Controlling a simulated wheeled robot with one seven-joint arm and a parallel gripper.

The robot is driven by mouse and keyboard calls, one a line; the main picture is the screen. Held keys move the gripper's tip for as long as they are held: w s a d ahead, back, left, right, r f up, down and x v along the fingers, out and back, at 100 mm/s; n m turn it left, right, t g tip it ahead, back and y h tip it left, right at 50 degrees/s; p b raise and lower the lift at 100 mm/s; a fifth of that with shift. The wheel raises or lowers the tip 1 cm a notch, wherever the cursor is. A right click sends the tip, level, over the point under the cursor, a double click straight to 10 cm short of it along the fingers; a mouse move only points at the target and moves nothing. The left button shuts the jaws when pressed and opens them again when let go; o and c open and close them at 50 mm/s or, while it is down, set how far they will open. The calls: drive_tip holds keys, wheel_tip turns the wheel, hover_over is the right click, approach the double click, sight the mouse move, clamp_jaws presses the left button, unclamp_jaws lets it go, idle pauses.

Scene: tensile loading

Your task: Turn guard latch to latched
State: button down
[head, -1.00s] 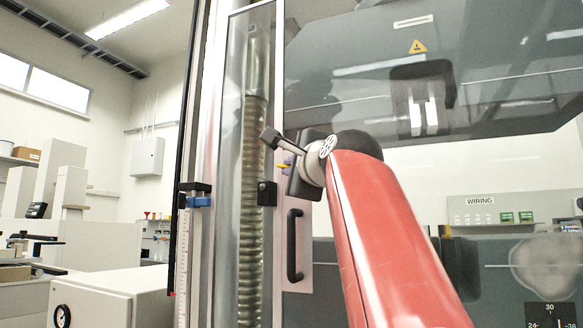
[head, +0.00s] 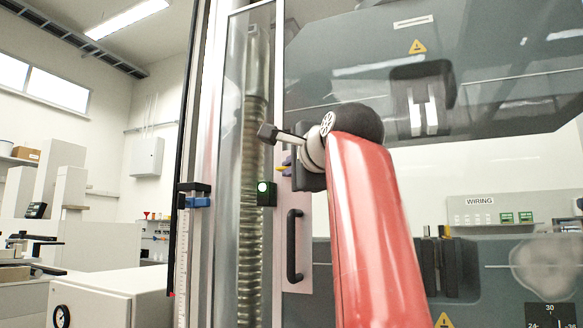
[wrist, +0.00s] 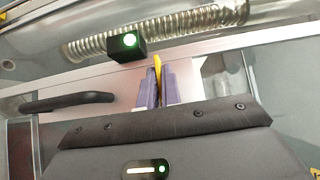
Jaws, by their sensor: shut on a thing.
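The guard latch is a thin yellow lever (wrist: 157,68) at the edge of the guard door, mostly hidden between my fingers. My gripper (wrist: 158,84) has two purple fingers closed on either side of it. In the head view only a small yellow bit of the lever (head: 282,169) shows beside my gripper (head: 287,163), and my wrist hides the rest. A black box (head: 266,193) on the door frame, with a lit green lamp, sits just left of the gripper; it also shows in the wrist view (wrist: 124,49).
A black door handle (head: 293,245) stands below the latch; it lies left of my fingers in the wrist view (wrist: 68,102). A clear guard panel with a ribbed column (head: 248,215) is to the left. A dark grey machine hood (head: 440,75) overhangs at upper right.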

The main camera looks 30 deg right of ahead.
drive_tip(key=shift+s+r, duration=0.1)
drive_tip(key=shift+r, duration=0.05)
drive_tip(key=c, duration=1.6)
unclamp_jaws()
drive_tip(key=s+a+b, duration=0.1)
drive_tip(key=s, duration=0.6)
drive_tip(key=shift+s+b, duration=0.4)
